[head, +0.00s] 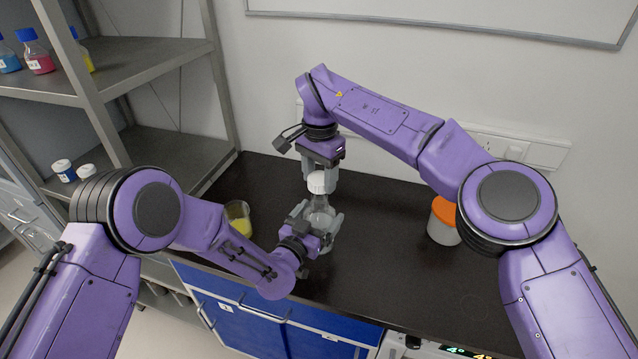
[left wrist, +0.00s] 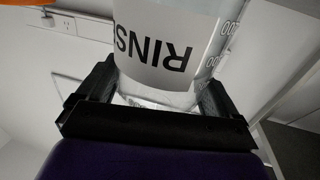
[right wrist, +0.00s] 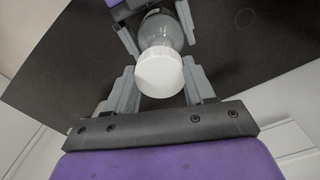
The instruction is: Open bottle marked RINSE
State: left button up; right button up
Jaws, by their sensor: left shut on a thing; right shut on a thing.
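The clear bottle (head: 318,217) with a white cap (head: 317,182) stands over the dark bench. Its RINSE label (left wrist: 160,45) shows upside down in the left wrist view. My left gripper (head: 322,222) is shut on the bottle's body from the front. My right gripper (head: 321,178) points down from above and is shut on the white cap, which also shows between its fingers in the right wrist view (right wrist: 159,72). The cap sits at the top of the bottle; I cannot tell whether it is still threaded on. The bottle's lower part is partly hidden by my left gripper.
A beaker with yellow contents (head: 239,218) stands at the bench's left. A white tub with an orange lid (head: 444,219) stands at the right, near my right arm. A metal shelf (head: 150,75) with several bottles is at the left. The bench between bottle and tub is clear.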

pick_arm(q)
jog(key=o, duration=1.7)
jog(key=shift+s+f, duration=0.1)
jog(key=shift+f, duration=0.2)
